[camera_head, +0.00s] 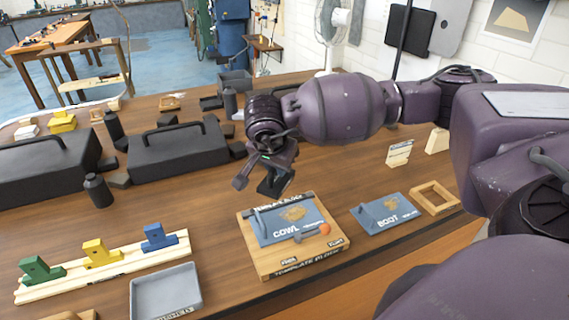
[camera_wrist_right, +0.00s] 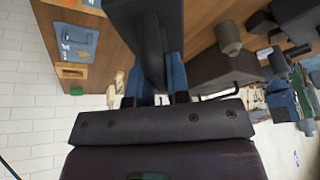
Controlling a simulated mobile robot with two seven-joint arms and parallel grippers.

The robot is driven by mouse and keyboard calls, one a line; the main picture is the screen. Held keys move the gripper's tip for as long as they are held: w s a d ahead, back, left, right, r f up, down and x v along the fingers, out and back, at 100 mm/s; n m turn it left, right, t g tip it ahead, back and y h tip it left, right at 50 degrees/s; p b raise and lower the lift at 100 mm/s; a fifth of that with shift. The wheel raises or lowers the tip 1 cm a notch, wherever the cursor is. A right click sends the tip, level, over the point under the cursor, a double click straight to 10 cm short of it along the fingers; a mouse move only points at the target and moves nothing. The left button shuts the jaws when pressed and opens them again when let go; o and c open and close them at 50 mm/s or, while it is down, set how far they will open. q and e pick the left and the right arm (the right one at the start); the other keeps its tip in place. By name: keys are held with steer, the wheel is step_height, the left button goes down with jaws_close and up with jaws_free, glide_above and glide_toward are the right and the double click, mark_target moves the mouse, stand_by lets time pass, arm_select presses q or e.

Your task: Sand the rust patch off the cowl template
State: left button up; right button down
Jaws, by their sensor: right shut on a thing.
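The cowl template (camera_head: 273,231) is a blue-grey plate marked COWL, lying on a wooden block (camera_head: 262,262) near the table's front edge. A brown rust patch (camera_head: 294,213) shows on its upper right part. A clamp with an orange knob (camera_head: 324,229) sits at its right side. My right gripper (camera_head: 262,180) is above and behind the template, apart from it, and is shut on a dark block (camera_head: 275,183). In the right wrist view the dark block (camera_wrist_right: 155,40) fills the upper middle, and its underside is hidden. My left gripper is not in view.
A blue plate marked BODY (camera_head: 385,214) and a wooden frame (camera_head: 434,198) lie to the right. A grey tray (camera_head: 167,292) and a wooden rack (camera_head: 105,265) with coloured blocks are at the left. Dark toolboxes (camera_head: 180,150) stand behind. Bare tabletop lies left of the template.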

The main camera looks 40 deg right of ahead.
mark_target(278, 179)
steer(key=shift+w+n, duration=0.1)
steer(key=shift+n, duration=0.2)
steer(key=shift+d+f, duration=0.2)
steer(key=shift+d, duration=0.1)
steer(key=shift+a+f+b, duration=0.15)
steer(key=shift+f+b, duration=0.15)
steer(key=shift+f, duration=0.15)
step_height(278, 179, down, 2)
steer(key=shift+f+b, duration=0.25)
steer(key=shift+b, duration=0.25)
steer(key=shift+f, duration=0.65)
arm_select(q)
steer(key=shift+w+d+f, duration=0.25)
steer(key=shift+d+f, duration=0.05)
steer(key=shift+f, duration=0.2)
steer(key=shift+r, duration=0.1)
